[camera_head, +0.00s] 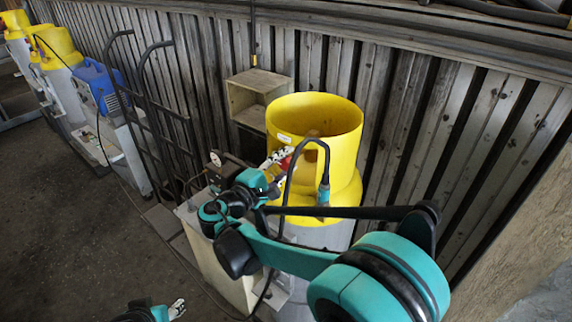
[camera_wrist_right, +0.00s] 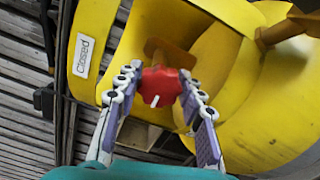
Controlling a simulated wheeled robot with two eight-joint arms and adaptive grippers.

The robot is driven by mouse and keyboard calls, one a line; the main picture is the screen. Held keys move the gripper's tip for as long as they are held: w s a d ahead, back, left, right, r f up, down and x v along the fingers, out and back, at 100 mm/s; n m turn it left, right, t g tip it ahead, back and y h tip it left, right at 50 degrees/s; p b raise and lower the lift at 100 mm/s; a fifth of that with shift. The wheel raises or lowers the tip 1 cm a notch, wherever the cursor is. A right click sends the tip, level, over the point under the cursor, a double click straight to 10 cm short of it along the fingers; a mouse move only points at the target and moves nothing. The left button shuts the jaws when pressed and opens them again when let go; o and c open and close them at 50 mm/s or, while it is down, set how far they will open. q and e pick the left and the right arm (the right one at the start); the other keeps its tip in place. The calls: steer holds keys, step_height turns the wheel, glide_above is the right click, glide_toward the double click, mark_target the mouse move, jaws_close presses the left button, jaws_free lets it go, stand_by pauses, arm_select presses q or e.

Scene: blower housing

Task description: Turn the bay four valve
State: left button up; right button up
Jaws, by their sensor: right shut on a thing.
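A red valve knob (camera_wrist_right: 160,86) with a white pointer mark sits in front of a yellow blower housing (camera_wrist_right: 225,95). My right gripper (camera_wrist_right: 160,84) is shut on the knob, with one finger on each side of it. In the head view, the right gripper (camera_head: 280,160) reaches the side of the tall yellow housing (camera_head: 340,125), and the knob (camera_head: 287,163) shows as a small red patch. A white "Closed" label (camera_wrist_right: 83,55) is on the housing beside the knob. My left gripper (camera_head: 178,308) shows only partly at the bottom edge; its opening cannot be made out.
A pressure gauge (camera_head: 216,158) stands left of my right wrist. A black hand truck (camera_head: 150,110) leans near the slatted wall. A wooden box (camera_head: 256,92) hangs behind the housing. A blue unit (camera_head: 100,85) and more yellow-topped cylinders (camera_head: 58,45) stand at the far left. The floor at left is clear.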

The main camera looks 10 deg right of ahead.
steer(key=shift+n, duration=1.5)
steer(key=o, duration=1.2)
steer(key=shift+a, duration=0.1)
steer(key=v, duration=1.2)
steer(key=shift+f, duration=0.1)
